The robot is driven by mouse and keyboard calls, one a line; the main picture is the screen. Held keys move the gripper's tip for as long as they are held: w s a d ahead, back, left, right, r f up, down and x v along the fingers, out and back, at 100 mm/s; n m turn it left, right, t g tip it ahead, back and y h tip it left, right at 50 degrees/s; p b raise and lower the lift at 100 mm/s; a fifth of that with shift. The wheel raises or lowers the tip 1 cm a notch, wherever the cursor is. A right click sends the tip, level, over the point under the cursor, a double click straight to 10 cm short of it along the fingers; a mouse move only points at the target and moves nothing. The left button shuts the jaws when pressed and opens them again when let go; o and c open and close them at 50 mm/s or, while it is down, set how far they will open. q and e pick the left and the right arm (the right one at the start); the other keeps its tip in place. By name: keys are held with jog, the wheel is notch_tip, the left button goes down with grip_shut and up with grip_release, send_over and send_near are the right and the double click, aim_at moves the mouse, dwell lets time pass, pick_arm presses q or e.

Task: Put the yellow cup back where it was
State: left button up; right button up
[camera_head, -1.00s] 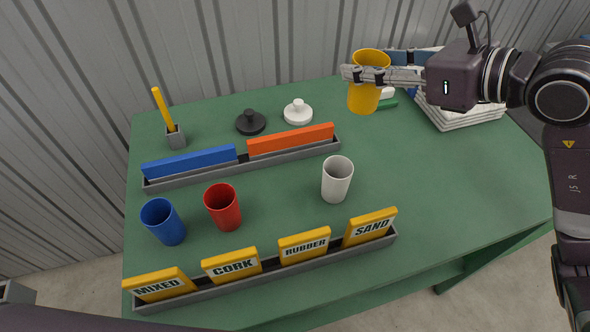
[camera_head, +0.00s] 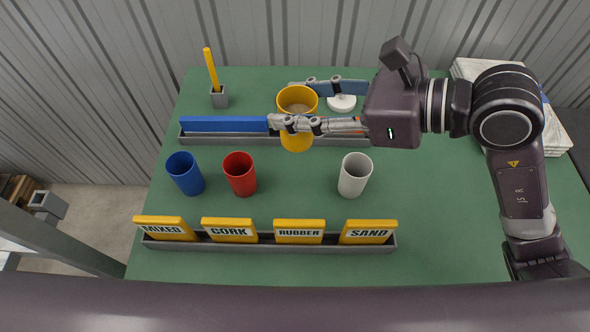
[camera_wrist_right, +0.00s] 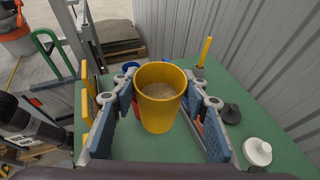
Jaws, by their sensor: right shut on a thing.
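The yellow cup (camera_head: 297,139) is upright and held between the fingers of my right gripper (camera_head: 300,106), above the rear tray with the blue and orange bars. In the right wrist view, the yellow cup (camera_wrist_right: 159,113) sits between both fingers of the gripper (camera_wrist_right: 160,105) and has grainy, sand-coloured contents. A blue cup (camera_head: 185,173), a red cup (camera_head: 240,174) and a white cup (camera_head: 355,175) stand in a row on the green table, with a wide gap between red and white. My left gripper is not in view.
A front rack (camera_head: 270,246) holds yellow signs MIXED, CORK, RUBBER and SAND. The rear tray (camera_head: 222,139) holds the blue bar (camera_head: 225,124). A pencil holder (camera_head: 219,98) stands at back left; a white lid (camera_head: 342,103) lies behind the gripper.

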notch_tip(320, 180, down, 17)
jog(key=shift+r, duration=0.1)
pick_arm(q)
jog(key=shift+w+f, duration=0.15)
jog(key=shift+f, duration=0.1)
jog(key=shift+b, duration=0.3)
pick_arm(e)
jog(key=shift+f, duration=0.2)
jog(key=o, duration=1.3)
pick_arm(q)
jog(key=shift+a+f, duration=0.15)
pick_arm(e)
jog(key=shift+o, duration=0.2)
